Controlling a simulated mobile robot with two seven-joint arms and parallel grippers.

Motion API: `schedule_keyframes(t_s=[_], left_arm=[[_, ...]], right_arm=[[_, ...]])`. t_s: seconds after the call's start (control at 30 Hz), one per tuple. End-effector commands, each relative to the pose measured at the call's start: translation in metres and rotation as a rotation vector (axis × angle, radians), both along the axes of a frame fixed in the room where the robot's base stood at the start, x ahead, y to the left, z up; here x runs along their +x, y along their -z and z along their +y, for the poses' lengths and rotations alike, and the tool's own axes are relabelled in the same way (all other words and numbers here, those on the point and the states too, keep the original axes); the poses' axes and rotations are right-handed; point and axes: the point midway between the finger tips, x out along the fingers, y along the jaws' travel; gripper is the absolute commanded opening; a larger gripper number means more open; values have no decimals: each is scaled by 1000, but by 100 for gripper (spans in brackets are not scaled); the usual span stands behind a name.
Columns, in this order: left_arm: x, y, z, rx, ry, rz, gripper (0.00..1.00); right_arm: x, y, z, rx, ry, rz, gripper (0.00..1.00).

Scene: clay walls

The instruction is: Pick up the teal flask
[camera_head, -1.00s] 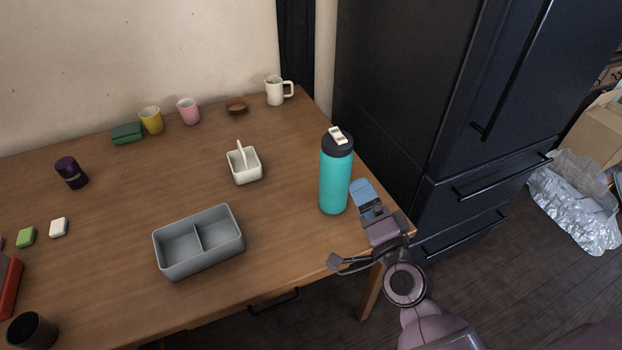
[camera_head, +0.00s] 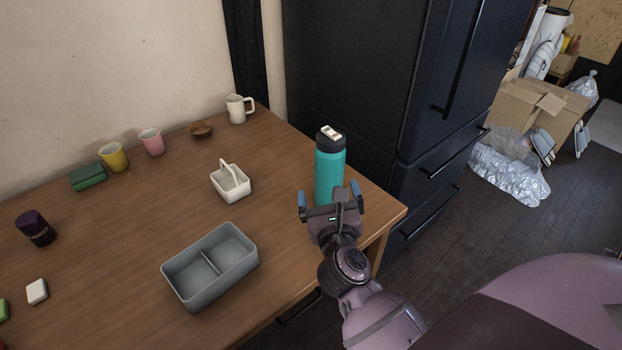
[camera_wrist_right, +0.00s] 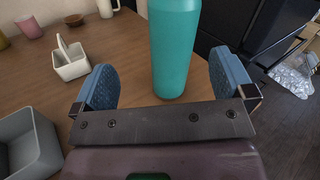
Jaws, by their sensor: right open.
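The teal flask (camera_head: 329,172) stands upright near the right edge of the wooden table, with a black lid and a pale patch on top. My right gripper (camera_head: 329,198) is open in front of it, its two blue finger pads apart. In the right wrist view the flask (camera_wrist_right: 175,50) stands beyond and between the open fingers (camera_wrist_right: 166,88), and its top is cut off. I cannot tell whether the pads touch it; the flask's lower part is partly hidden by the gripper in the head view. My left gripper is not in view.
A grey divided box (camera_head: 210,265) and a white caddy (camera_head: 231,183) stand left of the flask. A white mug (camera_head: 238,108), a pink cup (camera_head: 151,142) and a yellow cup (camera_head: 114,157) line the back. A dark fridge (camera_head: 350,75) rises behind the table's right edge.

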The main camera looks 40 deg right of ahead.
Motion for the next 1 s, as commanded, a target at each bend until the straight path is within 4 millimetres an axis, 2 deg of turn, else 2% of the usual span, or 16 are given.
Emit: schedule_keyframes(t_s=[0.1, 0.2, 0.5, 0.83, 1.0], left_arm=[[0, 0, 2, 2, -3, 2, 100], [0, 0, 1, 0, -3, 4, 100], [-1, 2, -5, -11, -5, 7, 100], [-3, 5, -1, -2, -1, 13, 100], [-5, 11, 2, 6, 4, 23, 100]], right_arm=[[-3, 8, -6, 148, 35, -26, 100], [-2, 9, -8, 180, 43, -43, 100], [31, 9, -27, 183, 40, -47, 100], [51, 10, -41, 181, 40, -46, 100], [69, 12, -56, 180, 41, -43, 100]])
